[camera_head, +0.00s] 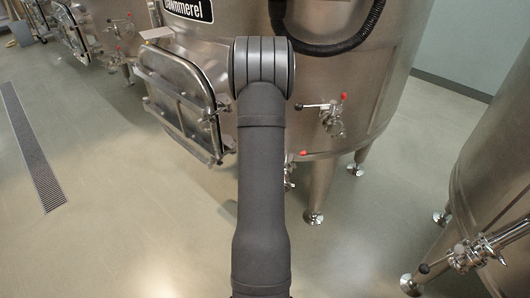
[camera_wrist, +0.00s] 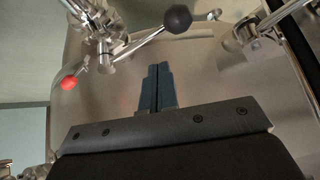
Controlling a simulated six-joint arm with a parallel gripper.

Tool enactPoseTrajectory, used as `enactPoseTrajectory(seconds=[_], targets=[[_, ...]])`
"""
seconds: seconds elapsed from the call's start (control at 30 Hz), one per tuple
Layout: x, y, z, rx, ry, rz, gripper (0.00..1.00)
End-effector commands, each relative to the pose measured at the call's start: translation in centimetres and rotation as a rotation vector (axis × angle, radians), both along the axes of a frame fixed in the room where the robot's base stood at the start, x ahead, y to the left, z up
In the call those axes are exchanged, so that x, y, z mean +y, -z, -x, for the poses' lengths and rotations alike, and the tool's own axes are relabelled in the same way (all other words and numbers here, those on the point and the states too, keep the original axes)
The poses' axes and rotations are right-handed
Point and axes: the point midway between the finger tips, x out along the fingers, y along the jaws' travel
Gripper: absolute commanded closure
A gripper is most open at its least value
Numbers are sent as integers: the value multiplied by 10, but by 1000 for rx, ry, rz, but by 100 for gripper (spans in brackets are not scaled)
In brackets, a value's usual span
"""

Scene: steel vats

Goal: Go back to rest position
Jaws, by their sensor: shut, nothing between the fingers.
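My gripper (camera_wrist: 158,84) shows in the wrist view, its two dark fingers pressed together with nothing between them. It points toward the steel wall of a vat. A valve lever with a black ball knob (camera_wrist: 178,19) lies just beyond the fingertips in that picture, apart from them as far as I can tell. In the head view my grey arm reaches straight ahead to the large steel vat (camera_head: 335,90). The arm's own links hide the gripper there.
Another vat (camera_head: 495,180) stands at right. A floor drain (camera_head: 32,148) runs at left. The floor between is clear.

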Motion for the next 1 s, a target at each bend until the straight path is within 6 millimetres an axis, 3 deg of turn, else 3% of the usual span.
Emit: enactPoseTrajectory(seconds=[0.2,0.57,0.77,1.0], targets=[[1,-14,10,0,0,0,100],[0,-14,10,1,0,0,100],[0,-4,4,2,0,0,100],[-1,24,-15,3,0,0,100]])
